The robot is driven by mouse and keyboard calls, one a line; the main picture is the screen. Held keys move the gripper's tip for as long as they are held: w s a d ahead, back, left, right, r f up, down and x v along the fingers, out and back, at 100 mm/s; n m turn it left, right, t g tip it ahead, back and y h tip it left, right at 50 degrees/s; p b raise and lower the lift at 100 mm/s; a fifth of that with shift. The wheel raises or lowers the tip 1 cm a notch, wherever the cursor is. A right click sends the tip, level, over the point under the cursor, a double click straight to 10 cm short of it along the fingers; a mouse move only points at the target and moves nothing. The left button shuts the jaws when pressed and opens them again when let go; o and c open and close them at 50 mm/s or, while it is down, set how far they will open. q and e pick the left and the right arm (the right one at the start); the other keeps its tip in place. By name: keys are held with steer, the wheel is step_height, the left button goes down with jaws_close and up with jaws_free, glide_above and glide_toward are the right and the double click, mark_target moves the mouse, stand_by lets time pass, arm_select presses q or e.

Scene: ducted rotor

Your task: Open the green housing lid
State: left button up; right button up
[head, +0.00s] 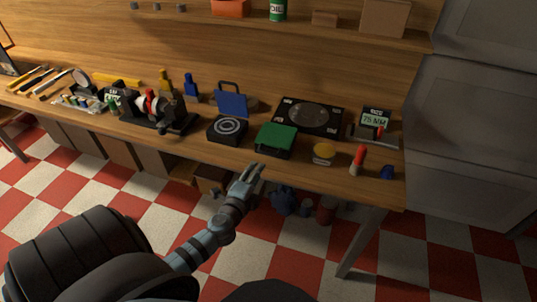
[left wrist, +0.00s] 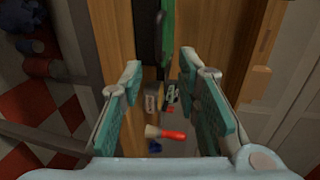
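The housing with its green lid (head: 277,138) sits on the workbench, near the front edge. The lid lies flat and looks closed. Part of the green lid (left wrist: 167,28) also shows at the top of the left wrist view, past the fingertips. My left gripper (head: 257,172) is in front of the bench edge, just below and left of the housing in the head view, apart from it. In the left wrist view its two fingers (left wrist: 161,68) are spread with nothing between them. My right gripper is in neither view.
A black box with a ring pattern (head: 228,128) stands left of the housing. A black plate with a disc (head: 310,115) lies behind it. A yellow-topped piece (head: 323,153), a red-handled brush (head: 358,160) and a blue piece (head: 387,172) stand to the right. The bench's front edge is close to my gripper.

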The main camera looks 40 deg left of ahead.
mark_target(268, 153)
arm_select(q)
steer(key=b+x, duration=0.1)
steer(key=x, duration=0.3)
steer(key=b+x, duration=0.1)
steer(key=x, duration=0.7)
steer(key=shift+w+f+b, duration=0.25)
steer(key=shift+f+b, duration=0.05)
steer(key=shift+b, duration=0.1)
steer(key=shift+a+r, duration=0.1)
steer(key=shift+c, duration=0.2)
jaws_close()
